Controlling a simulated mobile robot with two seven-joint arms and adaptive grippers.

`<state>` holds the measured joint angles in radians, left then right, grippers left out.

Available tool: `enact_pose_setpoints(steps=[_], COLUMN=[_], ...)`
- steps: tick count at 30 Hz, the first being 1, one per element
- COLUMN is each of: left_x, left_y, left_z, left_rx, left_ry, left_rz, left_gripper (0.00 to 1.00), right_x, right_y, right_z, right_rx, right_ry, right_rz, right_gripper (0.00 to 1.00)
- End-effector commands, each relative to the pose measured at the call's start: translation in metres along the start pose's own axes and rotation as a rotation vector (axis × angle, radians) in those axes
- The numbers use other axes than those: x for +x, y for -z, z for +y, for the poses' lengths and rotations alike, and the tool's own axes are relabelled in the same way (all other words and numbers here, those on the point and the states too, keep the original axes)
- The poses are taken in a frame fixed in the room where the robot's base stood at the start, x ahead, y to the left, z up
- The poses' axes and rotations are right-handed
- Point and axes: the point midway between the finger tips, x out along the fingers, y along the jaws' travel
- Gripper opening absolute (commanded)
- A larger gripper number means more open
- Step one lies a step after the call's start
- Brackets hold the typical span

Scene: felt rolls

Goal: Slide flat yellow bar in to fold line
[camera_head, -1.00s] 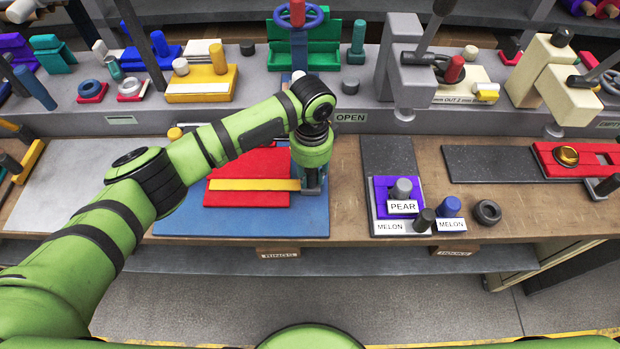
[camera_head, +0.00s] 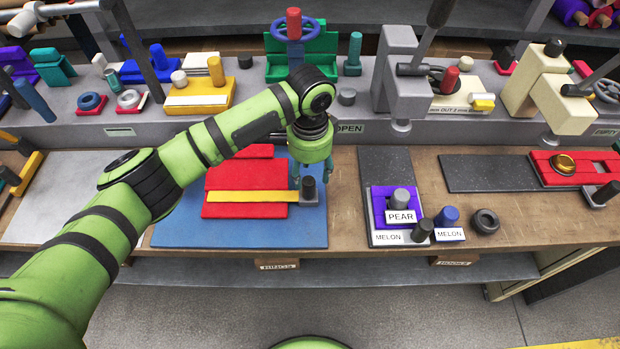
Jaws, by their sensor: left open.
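The flat yellow bar (camera_head: 250,197) lies across a red felt sheet (camera_head: 245,211) on a blue mat (camera_head: 275,237). At its right end is a grey block with a dark upright knob (camera_head: 309,184). My left gripper (camera_head: 312,178) points down just behind and above the knob. Its two teal fingers are spread apart, one to each side, with nothing held between them. Any fold line on the felt is not distinguishable. My right gripper is out of view.
A purple fixture (camera_head: 380,212) with PEAR and MELON labels stands right of the mat. A grey ledge (camera_head: 350,130) with clamps and presses runs behind. Bare wood lies between the mat and the purple fixture.

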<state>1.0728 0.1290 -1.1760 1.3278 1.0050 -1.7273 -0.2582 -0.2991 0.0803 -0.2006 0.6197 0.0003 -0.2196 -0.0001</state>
Motion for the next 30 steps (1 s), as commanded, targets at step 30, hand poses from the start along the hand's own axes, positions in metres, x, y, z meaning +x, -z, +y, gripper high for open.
enact_pose_setpoints(steps=[30], left_x=[-0.078], left_y=[0.002], left_z=[-0.001], left_rx=[0.0], left_ry=[0.002], left_rz=[0.002], left_gripper=[0.54], right_x=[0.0], right_y=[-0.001], right_z=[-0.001], right_rx=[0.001], right_ry=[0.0], right_rz=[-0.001], right_gripper=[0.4])
